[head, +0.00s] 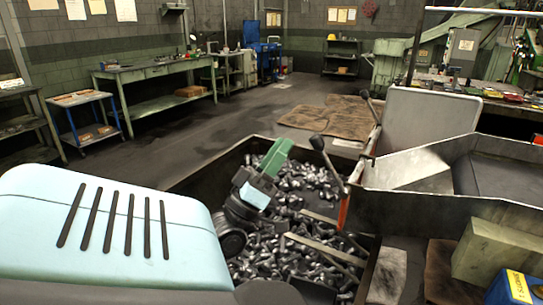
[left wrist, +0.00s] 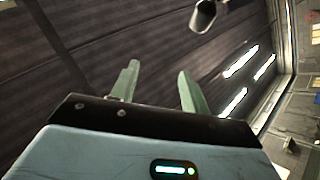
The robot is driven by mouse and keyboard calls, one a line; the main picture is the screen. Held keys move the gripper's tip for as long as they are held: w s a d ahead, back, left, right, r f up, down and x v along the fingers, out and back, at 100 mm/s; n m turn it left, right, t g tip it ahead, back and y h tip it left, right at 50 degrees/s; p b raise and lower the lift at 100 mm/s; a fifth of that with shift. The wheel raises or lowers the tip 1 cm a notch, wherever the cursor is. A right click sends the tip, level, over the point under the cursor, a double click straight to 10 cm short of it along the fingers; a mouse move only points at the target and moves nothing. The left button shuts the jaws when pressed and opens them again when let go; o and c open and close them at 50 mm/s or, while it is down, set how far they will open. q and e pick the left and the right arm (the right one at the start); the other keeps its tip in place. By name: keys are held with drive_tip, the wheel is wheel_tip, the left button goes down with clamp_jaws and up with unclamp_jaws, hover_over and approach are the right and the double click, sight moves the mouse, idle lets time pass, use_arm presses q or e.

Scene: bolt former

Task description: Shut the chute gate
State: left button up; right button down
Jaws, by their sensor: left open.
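The metal chute (head: 415,168) stands at the right of the head view, with an upright light grey panel (head: 430,125) at its back. I cannot tell for sure which part is the gate. A lever with a black knob (head: 317,142) and an orange-red lower part (head: 343,214) stands at the chute's left side. My left gripper (head: 276,158) is over the bin, left of the lever and apart from it. Its green fingers are open and empty in the left wrist view (left wrist: 158,72). My right gripper is out of view.
Below my left gripper is a dark bin (head: 190,182) full of metal bolts (head: 270,245). A second black-knobbed lever (head: 365,94) rises beside the panel. A green block (head: 490,250) and a blue-yellow box (head: 515,288) sit at the lower right. The floor behind is mostly clear.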

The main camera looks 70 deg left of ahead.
use_arm(q)
drive_tip(key=shift+s+d, duration=0.25)
drive_tip(key=shift+s, duration=0.65)
drive_tip(key=shift+r, duration=0.1)
